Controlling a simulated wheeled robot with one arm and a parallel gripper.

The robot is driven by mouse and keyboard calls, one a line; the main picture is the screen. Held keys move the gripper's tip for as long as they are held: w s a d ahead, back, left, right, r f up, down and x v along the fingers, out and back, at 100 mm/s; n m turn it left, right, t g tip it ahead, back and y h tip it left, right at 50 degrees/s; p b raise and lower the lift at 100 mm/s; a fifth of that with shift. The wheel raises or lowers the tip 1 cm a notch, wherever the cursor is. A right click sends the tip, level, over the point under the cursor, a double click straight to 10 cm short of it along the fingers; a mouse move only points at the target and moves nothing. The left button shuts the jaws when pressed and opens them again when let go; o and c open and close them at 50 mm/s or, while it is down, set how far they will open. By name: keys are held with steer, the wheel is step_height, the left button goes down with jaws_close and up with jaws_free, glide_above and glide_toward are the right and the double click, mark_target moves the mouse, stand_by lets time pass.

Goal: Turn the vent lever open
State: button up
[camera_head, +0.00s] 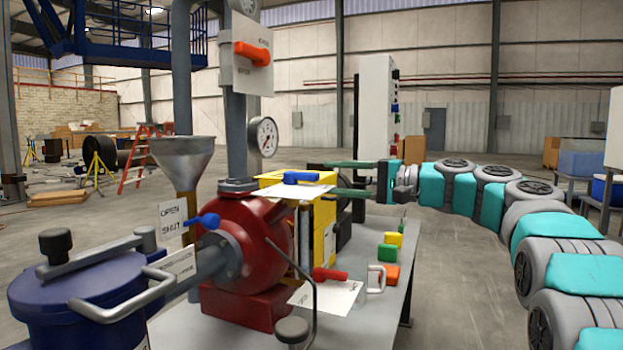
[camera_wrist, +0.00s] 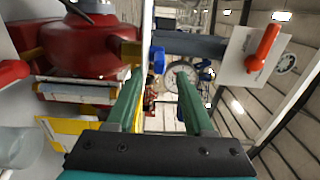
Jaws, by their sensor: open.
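Several levers are in view, and I cannot read which one is the vent lever. A blue lever (camera_head: 300,177) lies on a small white plate above a yellow block. It also shows as a blue knob (camera_wrist: 158,60) in the wrist view. My gripper (camera_head: 327,178) is open and empty, its green fingers pointing left, one above the other, at this blue lever. In the wrist view my gripper (camera_wrist: 158,76) has the blue knob in the gap, apparently just ahead of the tips. Another blue lever (camera_head: 206,221) stands beside a plate reading OPEN and SHUT (camera_head: 173,219).
An orange lever (camera_head: 254,53) is on an upper plate; a red lever (camera_head: 330,274) is on a lower one. A gauge (camera_head: 264,137), a funnel (camera_head: 182,160) and a red pump body (camera_head: 245,250) stand close by. Coloured blocks (camera_head: 388,252) sit on the grey table (camera_head: 380,320).

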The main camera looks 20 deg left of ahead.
mark_target(319, 176)
steer(key=a, duration=0.6)
steer(key=shift+w+a, duration=0.2)
steer(key=shift+a, duration=0.15)
steer(key=shift+c, duration=0.3)
steer(key=c, duration=0.6)
steer(key=shift+r+p, duration=0.1)
steer(key=shift+p, duration=0.2)
jaws_close()
